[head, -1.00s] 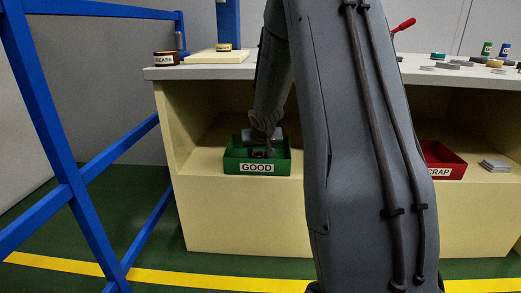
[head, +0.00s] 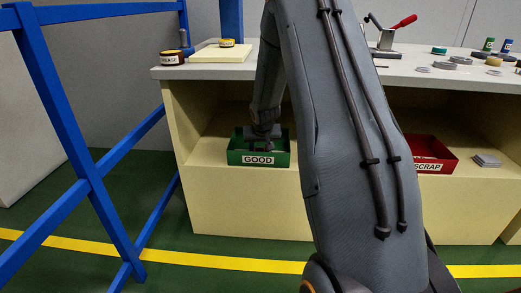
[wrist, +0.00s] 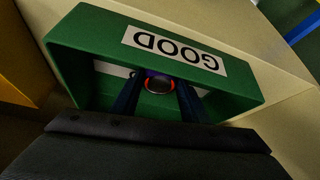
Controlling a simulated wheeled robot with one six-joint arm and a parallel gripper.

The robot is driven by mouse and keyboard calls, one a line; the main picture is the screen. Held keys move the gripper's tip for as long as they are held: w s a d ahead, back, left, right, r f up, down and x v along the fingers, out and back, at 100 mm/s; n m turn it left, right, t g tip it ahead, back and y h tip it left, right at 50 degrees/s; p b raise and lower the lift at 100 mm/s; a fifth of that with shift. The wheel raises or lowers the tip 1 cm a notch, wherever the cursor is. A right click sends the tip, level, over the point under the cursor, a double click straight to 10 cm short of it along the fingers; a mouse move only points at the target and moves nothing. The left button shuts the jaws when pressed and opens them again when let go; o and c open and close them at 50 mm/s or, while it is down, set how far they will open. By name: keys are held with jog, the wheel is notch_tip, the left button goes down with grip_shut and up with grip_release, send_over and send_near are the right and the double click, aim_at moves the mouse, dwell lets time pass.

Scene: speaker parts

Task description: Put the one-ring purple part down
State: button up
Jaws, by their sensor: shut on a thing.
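My gripper (head: 262,147) reaches down into the green bin (head: 245,158) labelled GOOD on the shelf under the bench. In the wrist view its two dark fingers (wrist: 157,92) are inside the bin and shut on the purple part (wrist: 153,74), with a dark round face and an orange-red rim. Only the end of the part shows between the fingers. The green bin (wrist: 85,45) fills much of the wrist view. I cannot tell whether the part touches the bin floor. The part is not discernible in the head view.
A red bin (head: 432,165) labelled SCRAP stands right on the same shelf, beside stacked grey plates (head: 487,160). The bench top (head: 195,73) above holds a jar (head: 172,58) and several small parts. Blue rails (head: 75,150) stand at the left.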

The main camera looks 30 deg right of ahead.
jog(key=shift+f, duration=0.1)
dwell(0.3)
jog(key=o, duration=1.5)
jog(key=shift+c, duration=0.2)
